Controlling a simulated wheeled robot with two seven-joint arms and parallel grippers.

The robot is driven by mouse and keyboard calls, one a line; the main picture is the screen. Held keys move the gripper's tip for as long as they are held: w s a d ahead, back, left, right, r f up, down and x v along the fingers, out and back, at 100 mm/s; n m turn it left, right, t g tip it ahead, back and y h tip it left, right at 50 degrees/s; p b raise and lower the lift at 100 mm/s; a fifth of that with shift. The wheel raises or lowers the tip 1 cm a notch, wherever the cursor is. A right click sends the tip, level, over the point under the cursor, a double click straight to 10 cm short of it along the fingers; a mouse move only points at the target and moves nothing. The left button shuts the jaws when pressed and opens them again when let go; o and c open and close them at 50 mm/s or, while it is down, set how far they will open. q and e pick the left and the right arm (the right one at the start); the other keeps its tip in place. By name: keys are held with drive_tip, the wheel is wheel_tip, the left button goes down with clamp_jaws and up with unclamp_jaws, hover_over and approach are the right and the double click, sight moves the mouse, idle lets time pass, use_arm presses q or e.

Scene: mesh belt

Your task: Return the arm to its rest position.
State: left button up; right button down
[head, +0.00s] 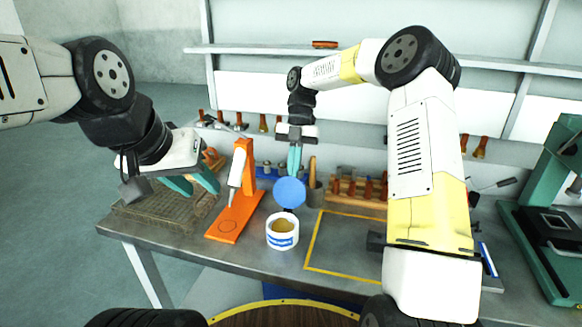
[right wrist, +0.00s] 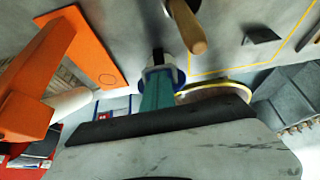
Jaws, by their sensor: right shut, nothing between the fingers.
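My right arm reaches in from the right in the head view, over the workbench (head: 190,240). Its gripper (head: 294,160) points down with its teal fingers together and nothing between them, just above a round blue disc (head: 290,192). I cannot tell whether the fingertips touch the disc. The fingers (right wrist: 158,95) also show in the right wrist view, in front of a blue and white object. My left gripper (head: 192,184) hangs at the left with its teal fingers apart and empty, above a brownish mesh piece (head: 150,212).
A white tub (head: 282,232) with brown contents stands in front of the disc. An orange stand (head: 226,225) is left of it. A yellow outlined area (head: 335,245) is mostly clear. A tool rack (head: 355,190) stands behind, and a green machine (head: 550,220) at the right.

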drive_tip(key=v, duration=0.7)
drive_tip(key=s+d+r+m+t, duration=0.1)
drive_tip(key=s+r+m+t, duration=0.2)
drive_tip(key=s+r+m, duration=0.3)
drive_tip(key=s+d+m+t, duration=0.4)
drive_tip(key=s+m, duration=0.6)
drive_tip(key=m, duration=0.3)
drive_tip(key=s+d+m+t, duration=0.4)
drive_tip(key=s+m, duration=0.6)
drive_tip(key=m, duration=0.3)
drive_tip(key=shift+s+d+y, duration=0.2)
drive_tip(key=shift+d+y, duration=0.1)
drive_tip(key=shift+d, duration=0.05)
